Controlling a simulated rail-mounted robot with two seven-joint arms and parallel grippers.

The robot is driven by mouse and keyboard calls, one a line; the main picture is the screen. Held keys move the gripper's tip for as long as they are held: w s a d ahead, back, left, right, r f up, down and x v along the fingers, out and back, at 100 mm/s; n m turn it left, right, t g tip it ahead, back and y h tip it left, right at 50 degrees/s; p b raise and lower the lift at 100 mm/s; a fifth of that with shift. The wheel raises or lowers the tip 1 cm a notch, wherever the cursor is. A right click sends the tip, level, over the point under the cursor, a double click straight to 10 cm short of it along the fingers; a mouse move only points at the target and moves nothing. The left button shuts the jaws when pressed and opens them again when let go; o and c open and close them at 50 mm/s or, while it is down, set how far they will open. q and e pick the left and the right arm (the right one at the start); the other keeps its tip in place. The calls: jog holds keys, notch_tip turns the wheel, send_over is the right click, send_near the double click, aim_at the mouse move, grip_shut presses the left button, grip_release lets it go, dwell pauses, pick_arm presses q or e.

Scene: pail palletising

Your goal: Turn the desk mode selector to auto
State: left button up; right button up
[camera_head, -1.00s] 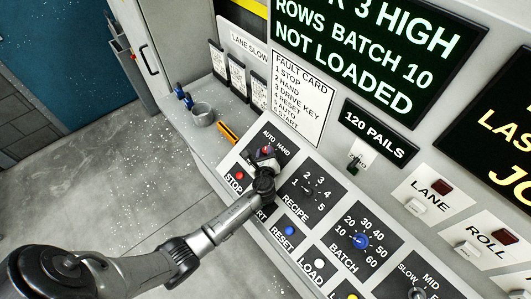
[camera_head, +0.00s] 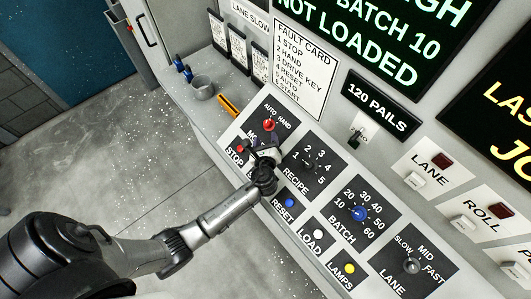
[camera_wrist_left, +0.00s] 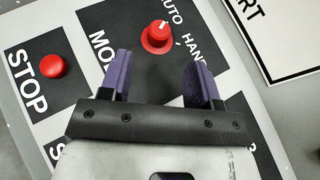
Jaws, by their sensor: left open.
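The desk mode selector is a red knob (camera_head: 269,125) on a black plate at the panel's upper left, with AUTO and HAND lettering above it. It also shows in the left wrist view (camera_wrist_left: 155,42). There its white mark points up toward the AUTO lettering. My left gripper (camera_head: 264,152) is just below the knob in the head view. In the wrist view my left gripper (camera_wrist_left: 156,68) is open, its two purple fingers apart, with nothing between them. The knob lies beyond the fingertips, clear of both. My right gripper is not in view.
The red STOP button (camera_head: 240,149) is left of my gripper. The recipe dial (camera_head: 310,168), blue RESET button (camera_head: 289,203) and blue batch knob (camera_head: 360,213) are to the right. A grey cup (camera_head: 202,88) and an orange item (camera_head: 228,106) lie on the ledge behind.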

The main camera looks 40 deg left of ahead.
pick_arm(q)
jog(key=v, duration=0.6)
jog(key=shift+s+d, duration=0.15)
jog(key=shift+s, duration=0.15)
jog(key=shift+r, duration=0.1)
